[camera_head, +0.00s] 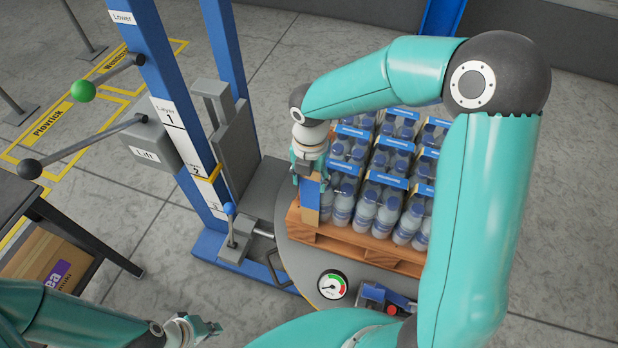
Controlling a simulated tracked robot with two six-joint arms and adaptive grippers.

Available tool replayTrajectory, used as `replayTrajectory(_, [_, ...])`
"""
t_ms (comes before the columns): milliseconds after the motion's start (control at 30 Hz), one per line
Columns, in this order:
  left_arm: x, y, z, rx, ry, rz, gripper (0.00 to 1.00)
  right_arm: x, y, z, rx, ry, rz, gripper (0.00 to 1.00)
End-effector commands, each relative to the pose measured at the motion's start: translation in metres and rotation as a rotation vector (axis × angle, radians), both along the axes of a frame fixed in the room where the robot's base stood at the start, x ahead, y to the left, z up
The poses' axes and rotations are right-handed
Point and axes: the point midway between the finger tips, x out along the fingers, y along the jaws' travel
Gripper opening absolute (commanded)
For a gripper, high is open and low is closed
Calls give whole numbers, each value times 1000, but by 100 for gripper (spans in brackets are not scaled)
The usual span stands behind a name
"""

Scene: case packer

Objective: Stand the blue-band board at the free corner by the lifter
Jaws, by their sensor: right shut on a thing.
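The blue-band board (311,203) is a narrow tan upright piece with a blue band. It is at the near left corner of the loaded wooden pallet (356,241), on the side facing the blue lifter (170,100). My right gripper (307,177) reaches down from above and is shut on the board's upper part. The board looks upright beside the bottles; whether its foot touches the pallet or turntable I cannot tell. My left gripper (212,327) is low in the picture, away from the board, and its finger gap is unclear.
Several bottle packs (385,185) with blue labels fill the pallet on a round grey turntable (300,262). A pressure gauge (332,284) and a red button (392,310) are in front. Levers with green (83,91) and black knobs (30,169) stick out left. A dark table (15,195) stands at left.

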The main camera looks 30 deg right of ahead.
Motion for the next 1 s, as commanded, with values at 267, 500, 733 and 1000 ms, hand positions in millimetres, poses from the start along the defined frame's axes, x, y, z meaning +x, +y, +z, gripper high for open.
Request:
replayTrajectory(267, [0, 0, 0, 0, 0, 0, 0, 0, 0, -2, 0, -1, 1, 24])
replayTrajectory(500, [0, 0, -1, 0, 0, 0, 0, 0, 0, -2, 0, -1, 1, 77])
replayTrajectory(733, [0, 0, -1, 0, 0, 0, 0, 1, 0, -2, 0, -1, 1, 77])
replayTrajectory(1000, [0, 0, 1, 0, 0, 0, 0, 2, 0, 16, -1, -6, 2, 77])
